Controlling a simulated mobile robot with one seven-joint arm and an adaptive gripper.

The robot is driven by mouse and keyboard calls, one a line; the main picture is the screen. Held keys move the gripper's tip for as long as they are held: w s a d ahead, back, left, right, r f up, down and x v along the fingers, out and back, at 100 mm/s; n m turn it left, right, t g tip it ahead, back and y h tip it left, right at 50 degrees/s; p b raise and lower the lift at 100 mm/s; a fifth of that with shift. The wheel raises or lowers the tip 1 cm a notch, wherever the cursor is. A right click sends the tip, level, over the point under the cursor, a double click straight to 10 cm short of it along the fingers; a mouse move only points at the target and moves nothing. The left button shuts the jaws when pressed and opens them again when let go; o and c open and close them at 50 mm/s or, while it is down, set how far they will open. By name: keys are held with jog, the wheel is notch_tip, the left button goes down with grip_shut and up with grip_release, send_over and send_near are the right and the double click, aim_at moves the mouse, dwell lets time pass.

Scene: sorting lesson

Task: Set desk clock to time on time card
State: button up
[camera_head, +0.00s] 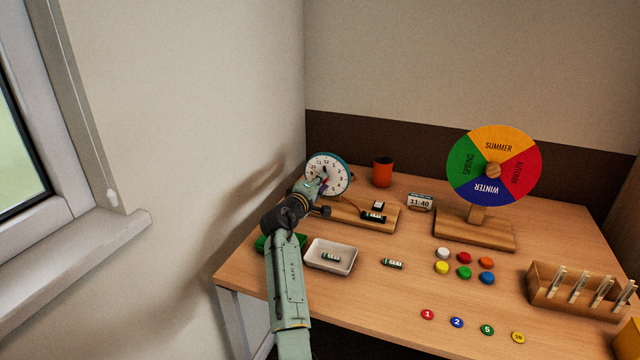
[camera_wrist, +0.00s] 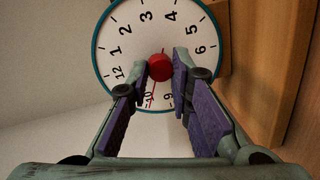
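The desk clock (camera_head: 338,165) has a round white face with a teal rim and stands on a wooden base (camera_head: 388,220) at the back left of the table. The time card (camera_head: 420,202) reads 11:40. My gripper (camera_head: 317,186) is at the clock's face, partly covering it. In the wrist view, the fingertips (camera_wrist: 161,65) of my gripper lie against both sides of the red knob (camera_wrist: 160,68) at the centre of the clock face (camera_wrist: 158,32). A thin red hand points near 10. The other hand cannot be made out; some numerals are hidden behind the fingers.
A battery sits on the clock's base. A white tray (camera_head: 318,263) holds another battery, and a loose battery (camera_head: 392,263) lies right of it. An orange cup (camera_head: 383,172) stands behind.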

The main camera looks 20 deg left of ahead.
jog(key=o, duration=0.5)
jog(key=s, duration=0.8)
jog(key=s+a+r, duration=0.1)
jog(key=s, duration=0.3)
